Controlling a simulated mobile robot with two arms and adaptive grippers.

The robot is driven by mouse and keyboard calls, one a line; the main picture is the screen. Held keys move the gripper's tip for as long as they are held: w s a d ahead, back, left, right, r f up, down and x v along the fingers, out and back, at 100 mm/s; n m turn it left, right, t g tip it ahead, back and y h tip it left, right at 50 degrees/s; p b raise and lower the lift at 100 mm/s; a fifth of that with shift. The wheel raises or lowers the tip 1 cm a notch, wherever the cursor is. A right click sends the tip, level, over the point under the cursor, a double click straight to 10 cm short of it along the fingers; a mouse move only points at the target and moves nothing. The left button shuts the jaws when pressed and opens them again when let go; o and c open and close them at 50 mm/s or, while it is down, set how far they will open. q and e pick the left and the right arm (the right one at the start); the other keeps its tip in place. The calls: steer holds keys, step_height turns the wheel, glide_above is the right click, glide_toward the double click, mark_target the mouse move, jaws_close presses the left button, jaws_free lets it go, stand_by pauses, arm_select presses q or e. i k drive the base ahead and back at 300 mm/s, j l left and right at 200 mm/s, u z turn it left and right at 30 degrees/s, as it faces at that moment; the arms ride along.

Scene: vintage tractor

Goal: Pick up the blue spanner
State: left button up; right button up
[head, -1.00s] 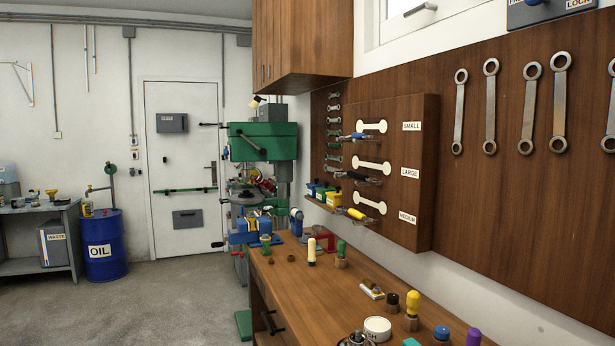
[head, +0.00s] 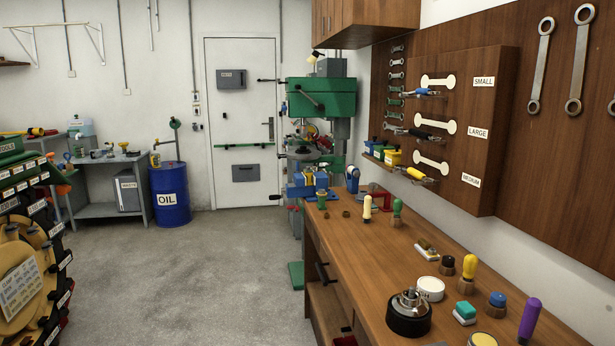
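The blue spanner (head: 423,92), a small tool with a blue handle, is at the tool board (head: 500,130) on the right wall, beside the SMALL label. It lies roughly level, just under a pale spanner outline. A black-handled tool (head: 424,134) is below it in the LARGE row, and a yellow-handled tool (head: 415,174) is below that in the MEDIUM row. Neither of my grippers shows in the head view.
A wooden workbench (head: 380,245) runs under the board, with several coloured-handle tools and a round black pot (head: 408,318) on it. A blue oil drum (head: 170,195) stands by the back wall. The floor (head: 190,265) left of the bench is open.

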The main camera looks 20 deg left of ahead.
mark_target(424, 91)
steer(key=i+j+z, duration=0.1)
steer(key=j, duration=0.35)
steer(key=i+j+z, duration=0.1)
steer(key=i+j, duration=0.15)
steer(key=j, duration=0.25)
steer(key=i+j+z, duration=0.1)
steer(key=j, duration=0.35)
steer(key=i+j+z, duration=0.1)
steer(key=j, duration=0.4)
steer(key=i+j+z, duration=0.1)
steer(key=j, duration=0.4)
steer(key=i+j+z, duration=0.15)
steer(key=j, duration=0.35)
